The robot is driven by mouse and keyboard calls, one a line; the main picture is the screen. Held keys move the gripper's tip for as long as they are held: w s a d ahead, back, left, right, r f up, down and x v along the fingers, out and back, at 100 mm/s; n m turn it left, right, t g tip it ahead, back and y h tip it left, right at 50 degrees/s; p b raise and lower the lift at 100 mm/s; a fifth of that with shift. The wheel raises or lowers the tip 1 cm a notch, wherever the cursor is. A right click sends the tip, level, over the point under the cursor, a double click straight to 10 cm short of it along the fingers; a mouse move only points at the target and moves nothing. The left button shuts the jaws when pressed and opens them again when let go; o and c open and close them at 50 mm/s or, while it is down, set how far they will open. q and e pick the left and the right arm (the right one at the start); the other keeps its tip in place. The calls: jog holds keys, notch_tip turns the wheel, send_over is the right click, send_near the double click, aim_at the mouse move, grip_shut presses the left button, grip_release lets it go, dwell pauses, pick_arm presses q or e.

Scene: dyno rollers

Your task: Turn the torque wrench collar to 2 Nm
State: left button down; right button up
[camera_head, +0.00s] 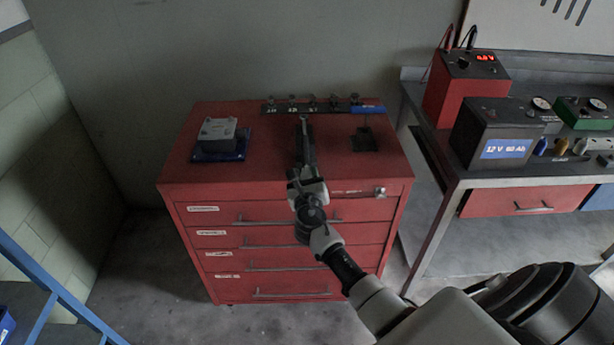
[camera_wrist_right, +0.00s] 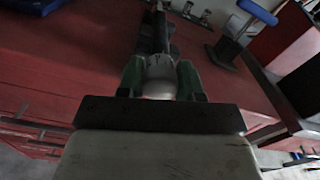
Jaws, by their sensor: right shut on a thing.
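The torque wrench (camera_head: 304,135) is a thin dark tool on the red cabinet top, pointing toward the back wall. In the right wrist view its dark shaft (camera_wrist_right: 154,36) runs away from me. My right gripper (camera_head: 303,174) reaches over the cabinet's front edge to the near end of the wrench. In the right wrist view the gripper (camera_wrist_right: 159,78) has its two green-sided fingers closed on a pale metallic round part, which looks like the collar (camera_wrist_right: 159,82). The collar's scale cannot be read. My left gripper is in neither view.
The red cabinet (camera_head: 262,180) carries a grey box on a blue tray (camera_head: 205,157) at left. A dark rack (camera_head: 300,108) with small upright pieces is at the back. A black stand (camera_head: 364,141) with a blue handle (camera_head: 369,109) is at right. A workbench (camera_head: 452,183) stands farther right.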

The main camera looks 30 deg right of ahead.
jog(key=shift+m, duration=0.3)
jog(key=m+b, duration=0.2)
jog(key=m, duration=0.1)
jog(key=shift+f+m, duration=0.15)
jog(key=shift+m, duration=0.25)
jog(key=m+b, duration=0.2)
jog(key=m, duration=0.2)
jog(key=shift+m, duration=0.3)
jog(key=m+b, duration=0.2)
jog(key=m, duration=0.3)
jog(key=shift+b, duration=0.3)
jog(key=shift+m+b, duration=0.75)
jog(key=shift+m, duration=1.25)
jog(key=o, duration=0.9)
